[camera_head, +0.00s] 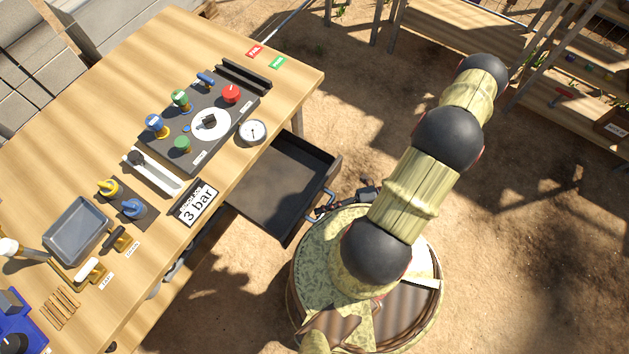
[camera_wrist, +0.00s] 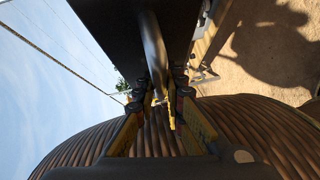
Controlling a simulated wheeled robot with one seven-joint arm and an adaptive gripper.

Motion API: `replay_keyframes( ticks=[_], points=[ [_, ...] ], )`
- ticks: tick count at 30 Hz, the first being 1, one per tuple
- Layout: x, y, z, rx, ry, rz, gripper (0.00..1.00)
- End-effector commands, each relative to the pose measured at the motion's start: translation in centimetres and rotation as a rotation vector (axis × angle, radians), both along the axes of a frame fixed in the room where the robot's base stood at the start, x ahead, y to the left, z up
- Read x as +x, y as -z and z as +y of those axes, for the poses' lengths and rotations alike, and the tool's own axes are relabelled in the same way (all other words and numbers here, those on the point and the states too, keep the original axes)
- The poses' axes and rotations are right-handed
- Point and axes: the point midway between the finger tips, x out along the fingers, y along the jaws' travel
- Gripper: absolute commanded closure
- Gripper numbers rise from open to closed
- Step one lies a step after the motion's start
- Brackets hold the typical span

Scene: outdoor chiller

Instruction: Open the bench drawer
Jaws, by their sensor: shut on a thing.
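The bench drawer (camera_head: 272,190) is pulled out from under the wooden bench, and its dark inside looks empty. Its grey bar handle (camera_head: 319,207) is on the front face, toward my arm. My gripper (camera_head: 340,199) is at this handle, partly hidden under my arm in the head view. In the wrist view my gripper's two fingers (camera_wrist: 166,98) are closed around the handle bar (camera_wrist: 152,50), with the dark drawer front (camera_wrist: 115,30) beside it. The exact contact at the fingertips is hard to make out.
The wooden bench top (camera_head: 240,60) carries a dark valve panel (camera_head: 165,128), a gauge (camera_head: 252,131), a "3 bar" sign (camera_head: 195,204) and a grey tray (camera_head: 77,230). Wooden shelving (camera_head: 480,45) stands at the upper right. Bare sandy ground lies right of the bench.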

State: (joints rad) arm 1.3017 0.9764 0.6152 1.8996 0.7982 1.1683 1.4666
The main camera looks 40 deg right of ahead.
Motion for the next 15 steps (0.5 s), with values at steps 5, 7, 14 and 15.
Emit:
replay_keyframes(
  ticks=[5,7,14,15],
  points=[
    [-0.54,0.01,-0.21,0.000,0.001,0.001,1.00],
    [-0.59,0.02,-0.22,0.001,0.001,0.002,1.00],
    [-0.57,0.02,-0.23,0.001,0.000,0.002,1.00],
    [-0.56,0.03,-0.23,0.000,0.000,0.001,0.89]
  ],
)
